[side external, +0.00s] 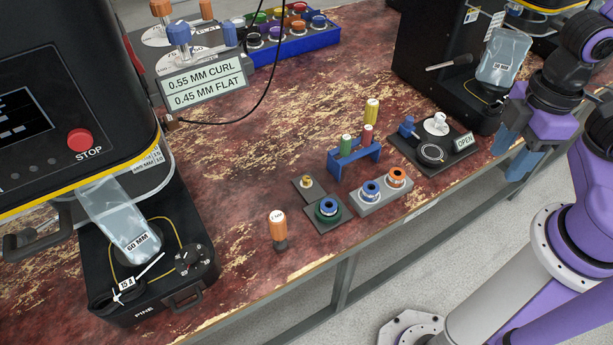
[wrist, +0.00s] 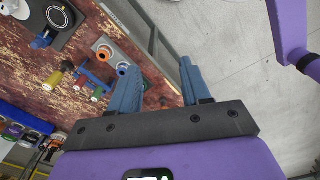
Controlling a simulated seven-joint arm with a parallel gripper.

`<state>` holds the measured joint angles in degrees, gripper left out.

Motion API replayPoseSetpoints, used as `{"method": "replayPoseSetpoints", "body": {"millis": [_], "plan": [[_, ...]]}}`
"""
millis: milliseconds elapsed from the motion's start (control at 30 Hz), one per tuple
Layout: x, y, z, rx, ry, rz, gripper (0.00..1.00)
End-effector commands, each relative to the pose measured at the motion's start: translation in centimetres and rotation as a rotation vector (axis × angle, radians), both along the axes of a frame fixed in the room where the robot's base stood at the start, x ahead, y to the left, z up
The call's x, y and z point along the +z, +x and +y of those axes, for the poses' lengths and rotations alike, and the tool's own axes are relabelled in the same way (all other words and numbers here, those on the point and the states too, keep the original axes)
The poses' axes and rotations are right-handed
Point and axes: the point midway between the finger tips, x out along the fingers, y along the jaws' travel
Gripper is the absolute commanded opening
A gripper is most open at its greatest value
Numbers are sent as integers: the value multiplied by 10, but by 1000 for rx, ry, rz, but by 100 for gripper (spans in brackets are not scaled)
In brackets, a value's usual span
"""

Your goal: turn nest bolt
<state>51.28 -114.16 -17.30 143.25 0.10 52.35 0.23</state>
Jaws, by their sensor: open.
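A dark nest plate (side external: 399,147) lies at the table's front edge on the right of the side view, with an OPEN tag (side external: 464,141) at its right corner. On it are a round black nest (side external: 431,154), a white knob (side external: 437,124) and a blue-handled bolt (side external: 407,126). In the wrist view the blue bolt handle (wrist: 40,43) shows at the upper left beside the round nest (wrist: 57,16). My gripper (side external: 514,152) hangs right of the plate, apart from it. Its blue fingers (wrist: 160,66) are spread and empty.
A blue rack (side external: 356,160) of coloured-top tools stands left of the plate. A grey block (side external: 381,196) with two ringed pieces and an orange-topped tool (side external: 278,230) are nearer the front edge. A black machine (side external: 432,62) stands behind the plate. Bare table lies left of the rack.

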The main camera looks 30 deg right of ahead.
Motion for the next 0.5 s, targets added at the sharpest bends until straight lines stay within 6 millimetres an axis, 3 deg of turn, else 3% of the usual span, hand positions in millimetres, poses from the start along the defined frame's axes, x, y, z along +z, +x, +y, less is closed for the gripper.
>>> {"method": "replayPoseSetpoints", "body": {"millis": [167,500], "plan": [[1,22,20,-119,-2,4,47],[-12,124,93,-649,-7,17,47]]}}
